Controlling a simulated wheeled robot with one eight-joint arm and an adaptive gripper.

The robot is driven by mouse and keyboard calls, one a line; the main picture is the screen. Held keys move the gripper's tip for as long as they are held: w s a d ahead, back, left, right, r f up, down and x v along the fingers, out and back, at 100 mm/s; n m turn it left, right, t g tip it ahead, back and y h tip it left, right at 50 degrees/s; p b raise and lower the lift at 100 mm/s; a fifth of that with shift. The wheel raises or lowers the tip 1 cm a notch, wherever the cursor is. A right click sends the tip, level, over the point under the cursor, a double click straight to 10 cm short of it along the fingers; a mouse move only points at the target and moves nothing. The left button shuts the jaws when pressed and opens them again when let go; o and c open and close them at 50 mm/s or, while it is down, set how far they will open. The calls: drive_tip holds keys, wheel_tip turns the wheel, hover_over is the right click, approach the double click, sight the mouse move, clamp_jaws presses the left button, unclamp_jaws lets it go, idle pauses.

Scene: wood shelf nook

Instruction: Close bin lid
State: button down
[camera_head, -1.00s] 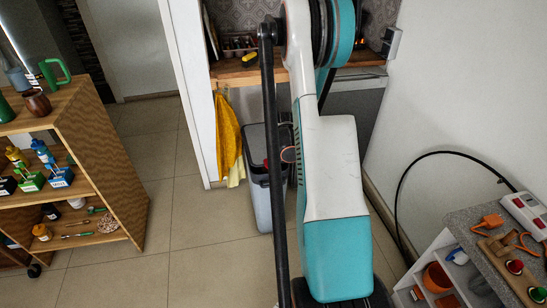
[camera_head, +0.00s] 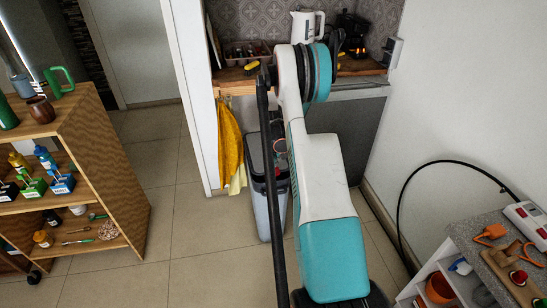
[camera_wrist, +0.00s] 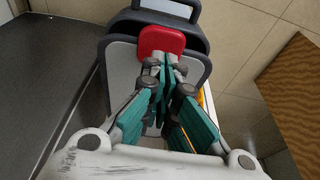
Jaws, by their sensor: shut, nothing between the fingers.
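The grey bin (camera_head: 262,212) with a dark rim stands on the floor below the wooden counter in the head view, partly hidden by my arm. In the wrist view a light grey panel with a dark border (camera_wrist: 120,70) shows, with a red piece (camera_wrist: 160,40) and a dark rounded part (camera_wrist: 152,20) at its far end. I cannot tell for sure how far the lid is open. My gripper (camera_wrist: 167,66) is shut and empty, its fingertips close to the red piece; contact is unclear. The gripper is hidden behind my arm in the head view.
A yellow cloth (camera_head: 230,145) hangs left of the bin. A wooden shelf (camera_head: 118,185) stands at the left, a small workbench (camera_head: 463,232) at the right. A black cable (camera_head: 400,205) runs along the right wall. Tiled floor left of the bin is clear.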

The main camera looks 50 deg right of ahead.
sight(274, 175)
drive_tip(key=shift+s+a+f+b, duration=0.1)
drive_tip(key=shift+f+b, duration=0.25)
drive_tip(key=shift+f, duration=0.65)
drive_tip(key=shift+s+a+f+b, duration=0.1)
drive_tip(key=shift+f+b, duration=0.25)
drive_tip(key=shift+f, duration=0.6)
drive_tip(key=shift+t+h, duration=0.3)
drive_tip(key=f, duration=0.5)
drive_tip(key=shift+s+a+f, duration=0.25)
drive_tip(key=shift+s, duration=0.2)
drive_tip(key=shift+f, duration=0.1)
drive_tip(key=shift+a, duration=0.1)
